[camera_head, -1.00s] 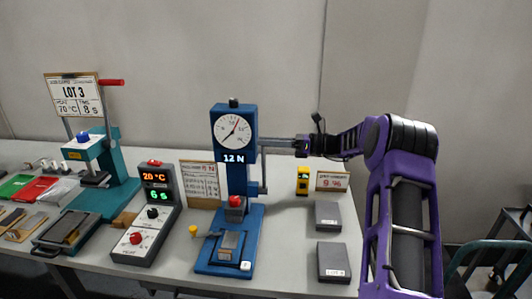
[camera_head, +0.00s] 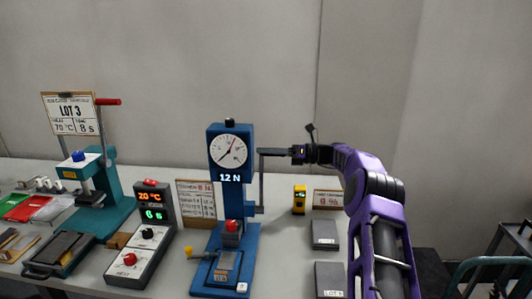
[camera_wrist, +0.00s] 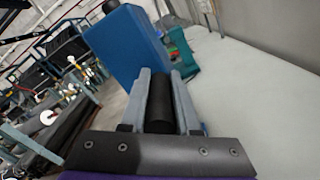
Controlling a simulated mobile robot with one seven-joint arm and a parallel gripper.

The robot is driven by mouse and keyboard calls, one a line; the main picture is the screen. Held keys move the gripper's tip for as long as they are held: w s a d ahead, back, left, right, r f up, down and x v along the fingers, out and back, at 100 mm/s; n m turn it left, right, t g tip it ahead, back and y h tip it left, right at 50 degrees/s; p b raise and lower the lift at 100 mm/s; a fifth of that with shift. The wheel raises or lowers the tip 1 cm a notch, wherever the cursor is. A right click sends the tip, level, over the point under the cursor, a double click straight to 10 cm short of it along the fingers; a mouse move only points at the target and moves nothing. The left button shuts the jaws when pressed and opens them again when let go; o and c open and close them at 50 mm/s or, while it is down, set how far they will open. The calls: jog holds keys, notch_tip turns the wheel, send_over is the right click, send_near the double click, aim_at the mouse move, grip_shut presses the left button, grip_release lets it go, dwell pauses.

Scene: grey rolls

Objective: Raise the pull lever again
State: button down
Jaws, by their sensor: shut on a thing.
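The pull lever (camera_head: 261,185) is a thin grey upright rod on the right side of the blue test stand (camera_head: 232,198), which carries a round dial and a "12 N" display. Its top end stands about level with the dial. My gripper (camera_head: 276,152) reaches in from the right at the top of the rod. In the wrist view, a black cylindrical grip (camera_wrist: 160,105) lies between the two grey fingers, and my gripper is shut on it. The grip is mostly hidden by the fingers in the head view.
A control box (camera_head: 145,235) with lit digits and a teal press (camera_head: 98,195) with a red-handled lever stand to the left. A small yellow device (camera_head: 299,198) and grey blocks (camera_head: 325,234) lie right of the stand. The wall behind is bare.

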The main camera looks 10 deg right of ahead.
jog(key=shift+f, duration=0.55)
jog(key=c, duration=0.8)
grip_release()
jog(key=shift+d, duration=0.1)
jog(key=shift+o, duration=0.7)
jog(key=shift+r, duration=0.25)
